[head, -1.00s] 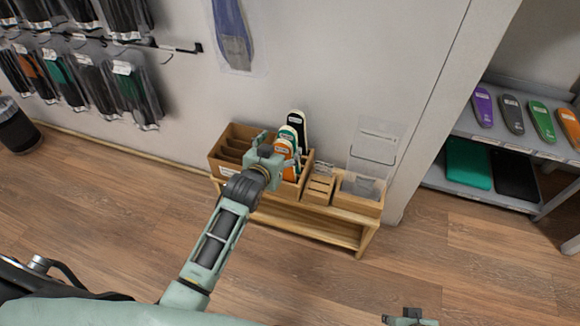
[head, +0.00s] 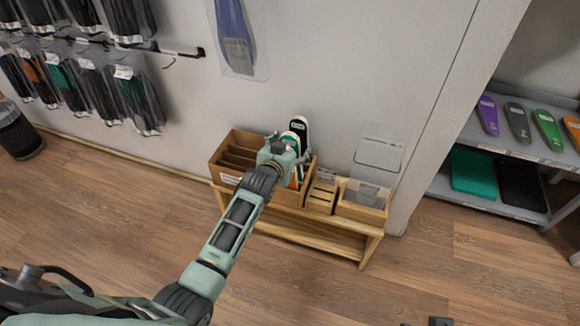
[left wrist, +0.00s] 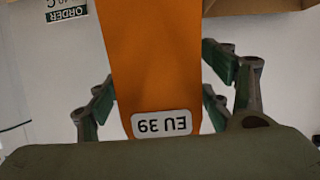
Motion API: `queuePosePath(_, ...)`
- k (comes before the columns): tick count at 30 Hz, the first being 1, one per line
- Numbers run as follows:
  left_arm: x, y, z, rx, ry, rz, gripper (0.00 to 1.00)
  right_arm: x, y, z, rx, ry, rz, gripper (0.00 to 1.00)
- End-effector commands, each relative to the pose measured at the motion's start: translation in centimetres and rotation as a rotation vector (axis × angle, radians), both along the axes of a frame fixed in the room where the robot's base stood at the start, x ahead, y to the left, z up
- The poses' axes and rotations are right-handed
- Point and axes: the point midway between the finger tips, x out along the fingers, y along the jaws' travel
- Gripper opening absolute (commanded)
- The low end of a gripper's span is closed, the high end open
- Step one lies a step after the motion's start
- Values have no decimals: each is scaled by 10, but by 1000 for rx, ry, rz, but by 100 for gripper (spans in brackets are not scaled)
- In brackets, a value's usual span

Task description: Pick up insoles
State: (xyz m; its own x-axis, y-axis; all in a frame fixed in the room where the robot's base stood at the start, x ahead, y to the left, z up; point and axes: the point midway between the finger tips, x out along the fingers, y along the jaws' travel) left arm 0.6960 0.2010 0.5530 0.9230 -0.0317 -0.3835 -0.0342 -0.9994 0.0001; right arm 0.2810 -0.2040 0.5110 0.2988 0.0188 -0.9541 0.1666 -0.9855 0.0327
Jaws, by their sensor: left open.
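Several insoles (head: 299,127) stand upright in the right part of a wooden slotted box (head: 232,167) on a low bench. An orange insole (left wrist: 150,55) labelled EU 39 fills the middle of the left wrist view; a sliver of orange shows under my gripper in the head view. My left gripper (head: 288,148) is open at the insoles. In the left wrist view its fingers stand on both sides of the orange insole, with a visible gap on the right; contact on the left is unclear. Only a dark bit of my right gripper (head: 440,321) shows at the bottom edge.
A small slotted wooden block (head: 321,196) and a wooden tray with a clear holder (head: 377,160) stand right of the box on the wooden bench (head: 300,237). A shelf (head: 490,205) with insoles is at the right. Packaged goods (head: 135,100) hang at upper left.

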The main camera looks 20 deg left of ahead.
Motion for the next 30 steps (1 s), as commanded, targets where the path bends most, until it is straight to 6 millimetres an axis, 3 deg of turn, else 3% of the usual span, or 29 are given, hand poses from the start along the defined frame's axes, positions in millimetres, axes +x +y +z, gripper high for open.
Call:
queuePosePath(4, 0, 0, 1, 0, -1, 0, 74, 0, 0, 0, 0, 1, 0, 27)
queuePosePath(25, 0, 0, 0, 0, 0, 0, 12, 0, 0, 0, 0, -1, 0, 27)
queuePosePath(30, 0, 0, 1, -1, -1, -1, 12, 0, 0, 0, 0, 0, 0, 27)
